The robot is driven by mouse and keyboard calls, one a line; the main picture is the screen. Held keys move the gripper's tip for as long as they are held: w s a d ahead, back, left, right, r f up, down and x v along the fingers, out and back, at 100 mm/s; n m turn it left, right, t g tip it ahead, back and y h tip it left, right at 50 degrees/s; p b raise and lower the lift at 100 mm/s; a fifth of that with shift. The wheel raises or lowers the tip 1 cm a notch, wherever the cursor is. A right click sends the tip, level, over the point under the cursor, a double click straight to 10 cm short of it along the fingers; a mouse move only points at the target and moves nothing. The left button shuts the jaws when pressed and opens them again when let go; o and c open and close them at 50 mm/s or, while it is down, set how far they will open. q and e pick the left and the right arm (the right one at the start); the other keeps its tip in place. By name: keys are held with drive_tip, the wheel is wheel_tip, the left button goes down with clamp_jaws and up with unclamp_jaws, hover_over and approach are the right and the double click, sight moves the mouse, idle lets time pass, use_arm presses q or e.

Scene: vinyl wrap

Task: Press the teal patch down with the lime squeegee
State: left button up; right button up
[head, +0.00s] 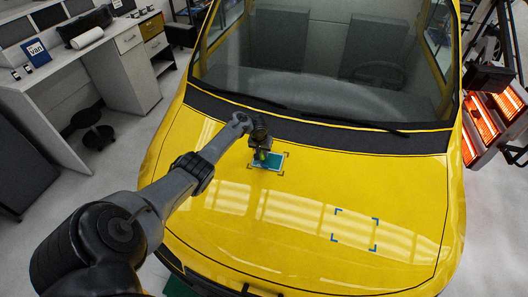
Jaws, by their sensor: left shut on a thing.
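The teal patch (272,163) lies on the upper left part of the yellow hood, within dark corner marks. My left gripper (262,150) is over the patch's left side, shut on the lime squeegee (261,156). Only a small lime part of the squeegee shows below the gripper. It looks to be at or just above the patch, and I cannot tell whether it touches. The gripper and squeegee hide part of the patch. My right gripper is not in view.
The yellow van's hood (300,215) fills the middle. Blue corner marks (356,230) frame an empty area at lower right. The windshield (320,75) and wipers lie behind the patch. A heater with glowing orange panels (482,118) stands at right, and a desk (60,95) at left.

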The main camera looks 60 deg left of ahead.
use_arm(q)
drive_tip(key=shift+s+a, duration=0.1)
drive_tip(key=shift+s, duration=0.05)
drive_tip(key=shift+s+a+p, duration=0.3)
drive_tip(key=shift+s+a, duration=0.25)
drive_tip(key=shift+s, duration=0.1)
drive_tip(key=shift+a+f, duration=0.1)
drive_tip(key=shift+s, duration=0.1)
drive_tip(key=shift+s+a, duration=0.7)
drive_tip(key=shift+s, duration=0.05)
drive_tip(key=p+v, duration=0.7)
idle(0.7)
